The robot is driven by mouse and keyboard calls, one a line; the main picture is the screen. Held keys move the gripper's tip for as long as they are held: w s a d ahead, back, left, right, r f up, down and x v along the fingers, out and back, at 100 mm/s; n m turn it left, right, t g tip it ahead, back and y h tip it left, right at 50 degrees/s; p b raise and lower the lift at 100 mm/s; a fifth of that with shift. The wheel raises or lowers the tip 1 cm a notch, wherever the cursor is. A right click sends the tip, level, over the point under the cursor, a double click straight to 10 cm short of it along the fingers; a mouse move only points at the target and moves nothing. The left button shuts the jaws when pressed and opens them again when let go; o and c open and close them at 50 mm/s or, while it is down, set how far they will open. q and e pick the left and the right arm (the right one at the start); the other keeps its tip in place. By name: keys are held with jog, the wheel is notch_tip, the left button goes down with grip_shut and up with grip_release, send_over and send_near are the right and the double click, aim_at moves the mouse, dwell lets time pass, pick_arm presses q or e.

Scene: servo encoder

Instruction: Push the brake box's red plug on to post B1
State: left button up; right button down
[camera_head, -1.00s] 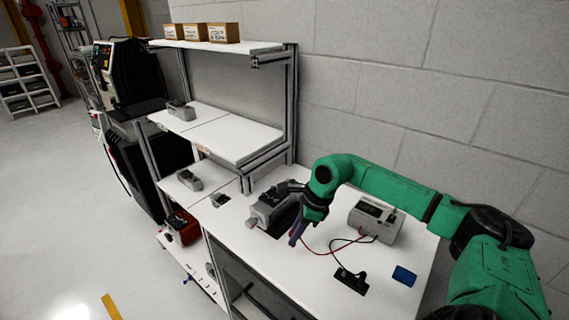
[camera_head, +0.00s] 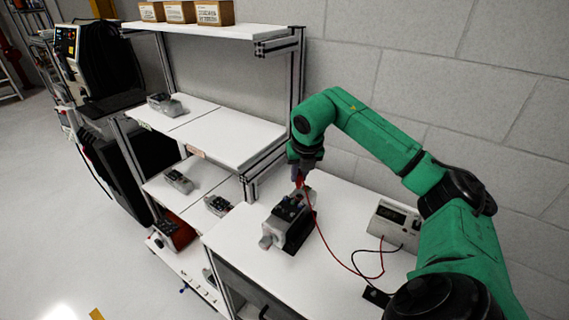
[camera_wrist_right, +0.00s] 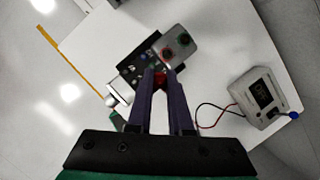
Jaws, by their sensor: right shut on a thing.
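My right gripper (camera_head: 301,182) is shut on the red plug (camera_wrist_right: 160,77), above the back end of the servo motor (camera_head: 279,225). In the right wrist view, its purple fingers (camera_wrist_right: 161,73) pinch the plug beside the motor's dark terminal area. Several small posts show there, too small to read, so I cannot tell which is B1 or whether the plug touches one. The red lead (camera_head: 325,245) runs from the plug to the grey brake box (camera_head: 392,222) at the right. My left gripper is not in view.
The motor and brake box stand on a white bench (camera_head: 333,200). A black lead ends at a dark piece (camera_head: 375,294) near my arm. A shelf rack (camera_head: 230,140) with grey units rises at the left. The bench between motor and brake box is free, apart from the lead.

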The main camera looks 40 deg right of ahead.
jog(key=shift+r, duration=0.15)
jog(key=shift+s, duration=0.3)
jog(key=f+b, duration=0.4)
jog(key=shift+s+f, duration=0.2)
jog(key=shift+f, duration=0.05)
jog(key=shift+s+f+b, duration=0.15)
jog(key=shift+f+b, duration=0.45)
jog(key=shift+b, duration=0.15)
jog(key=shift+f+b, duration=0.35)
jog(key=shift+f, duration=0.1)
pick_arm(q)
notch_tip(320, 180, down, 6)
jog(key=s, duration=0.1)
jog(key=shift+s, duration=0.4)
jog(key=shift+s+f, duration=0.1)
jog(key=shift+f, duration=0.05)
